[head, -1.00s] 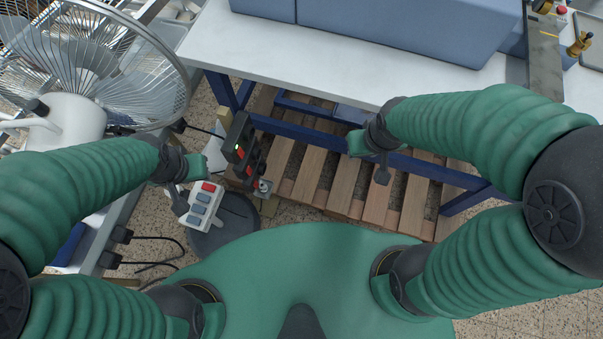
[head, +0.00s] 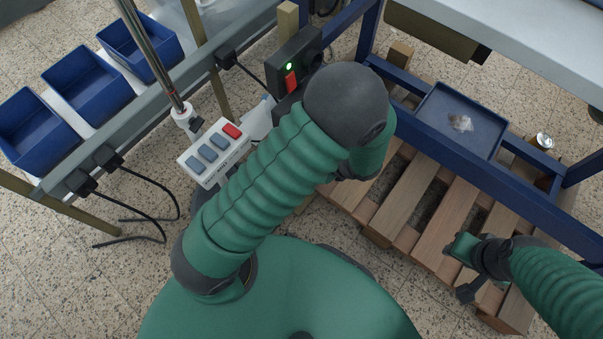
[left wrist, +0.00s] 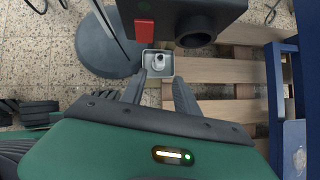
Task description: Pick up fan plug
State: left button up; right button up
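No plug can be named for certain as the fan plug. One black plug (head: 225,57) with a cable sits on the grey rail at the left in the head view. Two more black plugs, an upper one (head: 108,157) and a lower one (head: 80,183), sit further down the rail. My left gripper (left wrist: 160,77) is open in the left wrist view, its fingers apart. A small grey square piece with a pale round centre (left wrist: 160,62) shows just past its fingertips. The head view hides this gripper behind my arm. My right gripper (head: 466,275) hangs above the pallet, its fingers unclear.
A black box with a red switch (head: 292,82) and green light stands beside my left arm. A white button panel (head: 213,152) is left of it. Blue bins (head: 85,85) line the left. A wooden pallet (head: 405,195) and blue frame (head: 450,150) lie right.

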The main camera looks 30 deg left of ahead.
pick_arm(q)
jog(key=b+x, duration=0.5)
jog(key=x, duration=0.5)
jog(key=shift+d+f, duration=0.15)
jog(key=shift+f, duration=0.05)
jog(key=b+x, duration=0.4)
jog(key=shift+d+f, duration=0.1)
jog(key=shift+f, duration=0.25)
jog(key=shift+a+f, duration=0.2)
jog(key=shift+f, duration=0.05)
jog(key=shift+r, duration=0.25)
grip_shut()
